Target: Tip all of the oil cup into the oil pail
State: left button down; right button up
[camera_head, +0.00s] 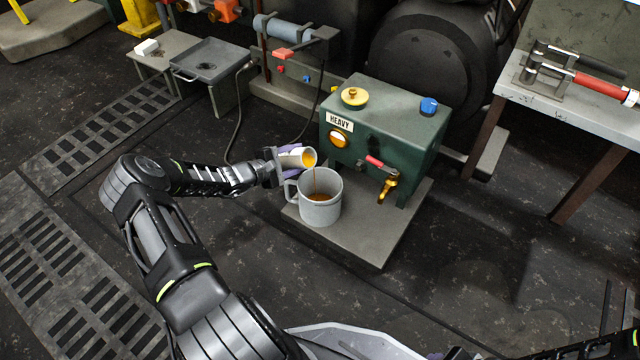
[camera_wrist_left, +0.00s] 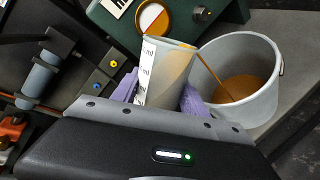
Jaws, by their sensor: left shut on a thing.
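The oil cup (camera_wrist_left: 165,75) is a pale cup with a marked scale on its side. My left gripper (camera_head: 280,165) is shut on it, with purple finger pads at its sides. The cup is tilted to the right, its mouth over the grey oil pail (camera_head: 320,208). In the head view amber oil shows in the cup (camera_head: 305,158) and a thin stream falls from its lip into the pail. The left wrist view shows the stream and brown oil lying in the pail (camera_wrist_left: 262,103). The pail stands upright with its handle on the left. My right gripper cannot be made out.
The pail stands on a grey plate (camera_head: 378,243) before a green box labelled HEAVY (camera_head: 385,125), with a brass tap (camera_head: 387,188) right of the pail. A bench with red-handled tools (camera_head: 600,88) is at right. A grey tray (camera_head: 212,62) stands at back left.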

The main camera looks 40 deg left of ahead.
pick_arm(q)
jog(key=shift+f+m+y, duration=0.15)
jog(key=shift+m+y, duration=0.15)
dwell(0.5)
jog(key=shift+r+m+y+p, duration=0.4)
jog(key=shift+r+m+p, duration=0.15)
jog(key=shift+p, duration=0.35)
dwell(0.6)
jog(key=shift+d+f+m+y+p, duration=0.3)
jog(key=shift+d+m+p, duration=0.4)
jog(key=shift+p, duration=0.7)
